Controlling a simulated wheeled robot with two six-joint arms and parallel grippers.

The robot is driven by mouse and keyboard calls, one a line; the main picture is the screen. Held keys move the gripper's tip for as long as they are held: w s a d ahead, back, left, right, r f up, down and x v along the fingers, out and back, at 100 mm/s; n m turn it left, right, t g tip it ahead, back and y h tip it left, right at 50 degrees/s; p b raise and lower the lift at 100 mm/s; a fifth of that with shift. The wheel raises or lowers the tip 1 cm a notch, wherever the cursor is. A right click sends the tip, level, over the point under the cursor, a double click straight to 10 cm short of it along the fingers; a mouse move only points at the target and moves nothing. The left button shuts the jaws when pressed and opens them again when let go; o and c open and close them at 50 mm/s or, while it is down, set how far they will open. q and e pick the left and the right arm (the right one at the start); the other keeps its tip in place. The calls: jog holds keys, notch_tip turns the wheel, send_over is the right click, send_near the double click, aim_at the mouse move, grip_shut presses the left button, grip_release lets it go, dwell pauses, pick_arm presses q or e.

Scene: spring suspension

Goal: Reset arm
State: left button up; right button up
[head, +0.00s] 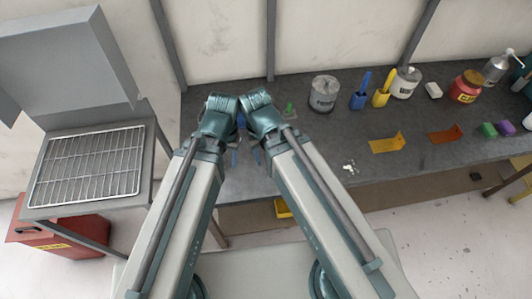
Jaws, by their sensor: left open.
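My two arms reach forward from the bottom of the head view, and their wrists come close together over the near edge of the grey workbench (310,170). My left gripper (234,157) shows only as a small blue part below the wrist, between the arms; it is open, with nothing seen in it. My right gripper (257,154) is mostly hidden by its own arm, and its jaws cannot be made out.
At left are a wire rack (88,168) under an open lid and a red box (60,242).

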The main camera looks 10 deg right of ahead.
notch_tip(320, 180, down, 9)
jog(key=b, duration=0.9)
jog(key=shift+f, duration=0.2)
